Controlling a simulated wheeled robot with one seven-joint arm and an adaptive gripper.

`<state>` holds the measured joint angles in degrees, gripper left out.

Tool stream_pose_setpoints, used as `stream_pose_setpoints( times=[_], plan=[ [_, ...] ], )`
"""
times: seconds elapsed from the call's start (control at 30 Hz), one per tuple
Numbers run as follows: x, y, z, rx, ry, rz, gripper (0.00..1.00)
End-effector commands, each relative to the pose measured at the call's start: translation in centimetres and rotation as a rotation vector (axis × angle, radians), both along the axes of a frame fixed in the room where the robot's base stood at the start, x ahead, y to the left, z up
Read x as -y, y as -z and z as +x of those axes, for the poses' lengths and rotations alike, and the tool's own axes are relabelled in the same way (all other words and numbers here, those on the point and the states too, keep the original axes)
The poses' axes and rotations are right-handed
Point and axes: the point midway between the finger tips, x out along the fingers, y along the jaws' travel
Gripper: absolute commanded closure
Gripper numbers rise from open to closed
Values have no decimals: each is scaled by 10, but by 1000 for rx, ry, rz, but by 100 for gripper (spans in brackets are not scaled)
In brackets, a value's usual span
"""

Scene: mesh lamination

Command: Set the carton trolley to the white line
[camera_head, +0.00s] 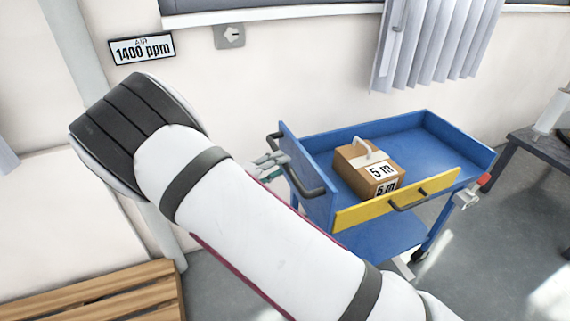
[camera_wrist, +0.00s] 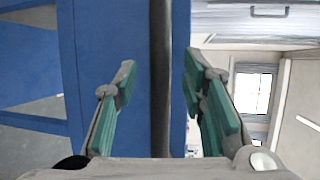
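The blue carton trolley (camera_head: 465,145) stands right of centre in the head view, with a brown carton (camera_head: 362,165) marked "5 m" on its top tray. A dark handle (camera_head: 305,188) is on its left end. My gripper (camera_head: 270,165) is at this end, partly hidden by my arm. In the wrist view, my gripper (camera_wrist: 160,62) is open, with a finger on each side of the dark handle bar (camera_wrist: 160,110) and gaps showing on both sides. A short white strip (camera_head: 403,268) lies low by the trolley; I cannot tell whether it is the white line.
A yellow panel (camera_head: 365,215) with a second handle is on the trolley's near side. A dark table (camera_head: 545,150) stands at the right. A wooden slatted bench (camera_head: 100,295) is at lower left. The wall is behind the trolley. Grey floor (camera_head: 500,240) is clear at lower right.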

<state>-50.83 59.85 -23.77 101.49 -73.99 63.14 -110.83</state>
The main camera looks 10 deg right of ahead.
Motion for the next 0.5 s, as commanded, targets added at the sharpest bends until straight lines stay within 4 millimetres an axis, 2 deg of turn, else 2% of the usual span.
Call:
stream_pose_setpoints(
  times=[0.2, 0.5],
  plan=[
    [22, 5, 15, -1, 0, 1, 62],
    [29, 6, 19, 0, 1, 1, 62]
  ],
)
